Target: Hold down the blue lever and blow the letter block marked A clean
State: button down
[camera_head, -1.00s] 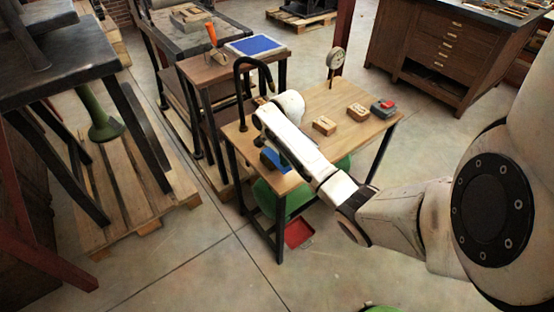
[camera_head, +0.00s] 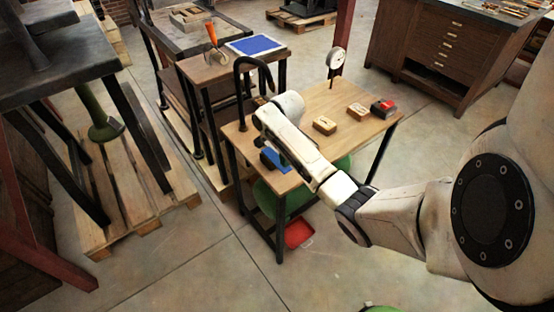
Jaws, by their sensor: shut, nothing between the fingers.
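The blue lever (camera_head: 275,160) shows as a blue shape at the near left of the small wooden table, partly covered by my arm. My gripper (camera_head: 259,138) is at the left end of the arm, close above the blue lever. It is shut with nothing in it, and the arm partly hides it. I cannot tell whether it touches the lever. A black curved pipe (camera_head: 240,85) stands at the table's left corner. Two wooden letter blocks, one nearer (camera_head: 325,125) and one farther right (camera_head: 357,110), lie on the table. Their letters are too small to read, so I cannot tell which is A.
A dark box with a red top (camera_head: 384,109) sits at the table's right corner. A round gauge on a post (camera_head: 336,62) stands at the back. A red tray (camera_head: 299,234) lies below. Another bench with a blue pad (camera_head: 255,45) stands behind left.

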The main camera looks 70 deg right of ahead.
jog(key=shift+f+b, duration=0.3)
jog(key=shift+f, duration=0.35)
jog(key=shift+f, duration=0.35)
jog(key=shift+f+b, duration=0.4)
jog(key=shift+f, duration=0.05)
dwell(3.2)
notch_tip(320, 180, up, 7)
jog(key=p, duration=0.8)
jog(key=shift+r, duration=0.1)
dwell(0.5)
